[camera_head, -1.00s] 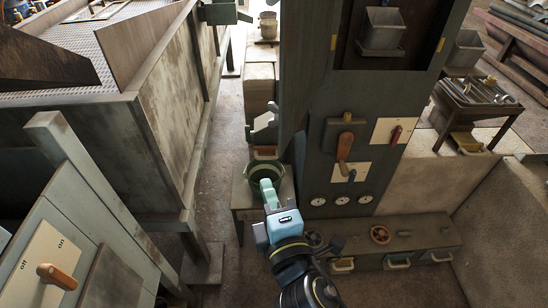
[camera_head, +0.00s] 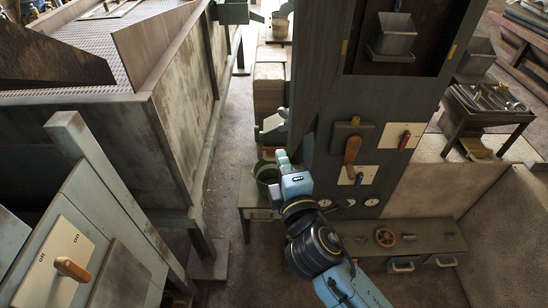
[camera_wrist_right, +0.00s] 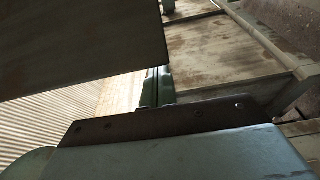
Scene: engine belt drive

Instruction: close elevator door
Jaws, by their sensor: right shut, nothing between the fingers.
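The elevator is a tall grey-green cabinet (camera_head: 425,100) right of centre in the head view, its upper shaft open with a metal bucket (camera_head: 394,35) inside. The elevator door (camera_head: 315,65) appears as a grey-green panel swung out at the shaft's left side. My right gripper (camera_head: 282,160) is shut and empty near the door's lower end; contact cannot be told. In the right wrist view its green fingertips (camera_wrist_right: 153,88) are together, and a dark panel (camera_wrist_right: 75,45), probably the door, fills the upper left. My left gripper is not in view.
The cabinet front carries an orange-brown lever (camera_head: 352,150), a red-handled switch (camera_head: 404,140) and gauges. A large walled bin (camera_head: 180,120) stands at left, with a narrow floor aisle between.

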